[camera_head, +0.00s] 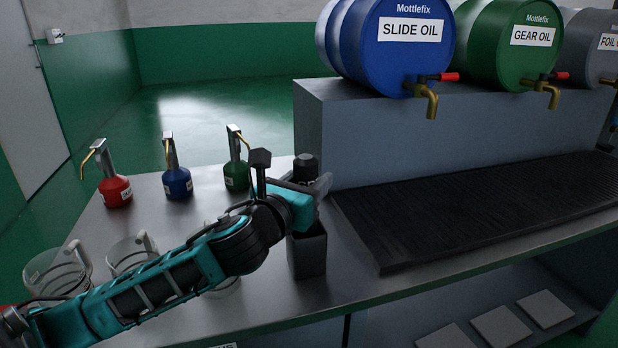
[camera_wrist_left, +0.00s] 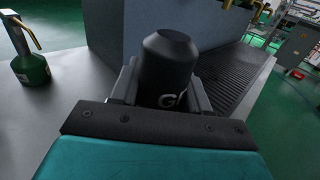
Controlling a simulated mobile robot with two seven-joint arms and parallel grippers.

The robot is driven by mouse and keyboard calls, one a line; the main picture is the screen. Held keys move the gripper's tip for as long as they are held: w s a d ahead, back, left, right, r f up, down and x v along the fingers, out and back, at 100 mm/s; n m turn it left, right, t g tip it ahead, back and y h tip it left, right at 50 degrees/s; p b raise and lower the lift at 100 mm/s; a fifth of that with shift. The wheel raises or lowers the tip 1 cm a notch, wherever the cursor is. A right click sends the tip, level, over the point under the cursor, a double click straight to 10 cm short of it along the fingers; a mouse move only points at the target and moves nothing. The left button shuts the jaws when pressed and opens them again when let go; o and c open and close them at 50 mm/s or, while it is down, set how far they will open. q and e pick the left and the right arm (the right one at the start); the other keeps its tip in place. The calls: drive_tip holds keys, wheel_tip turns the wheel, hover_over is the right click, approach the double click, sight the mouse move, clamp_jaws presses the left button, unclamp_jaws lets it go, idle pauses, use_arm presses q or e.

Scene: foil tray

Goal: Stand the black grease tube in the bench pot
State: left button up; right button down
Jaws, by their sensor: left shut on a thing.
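The black grease tube (camera_head: 305,165) is upright between the fingers of my left gripper (camera_head: 309,184), above the dark bench pot (camera_head: 307,255). The left wrist view shows the tube (camera_wrist_left: 168,65) close up, with a finger of the left gripper (camera_wrist_left: 167,88) on each side and part of its white lettering in sight. The gripper is shut on the tube. The gripper and wrist hide the tube's lower end and part of the pot's mouth, so I cannot tell how far the tube is inside. My right gripper is not in view.
Red (camera_head: 115,190), blue (camera_head: 177,182) and green (camera_head: 236,175) oil cans stand at the bench's back left. Clear jugs (camera_head: 133,255) stand front left. A black ribbed tray (camera_head: 480,215) lies right of the pot, below the blue (camera_head: 400,60) and green (camera_head: 510,60) drums.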

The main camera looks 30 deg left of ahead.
use_arm(q)
drive_tip(key=shift+f, duration=0.2)
drive_tip(key=o, duration=1)
drive_tip(key=shift+o, duration=1.3)
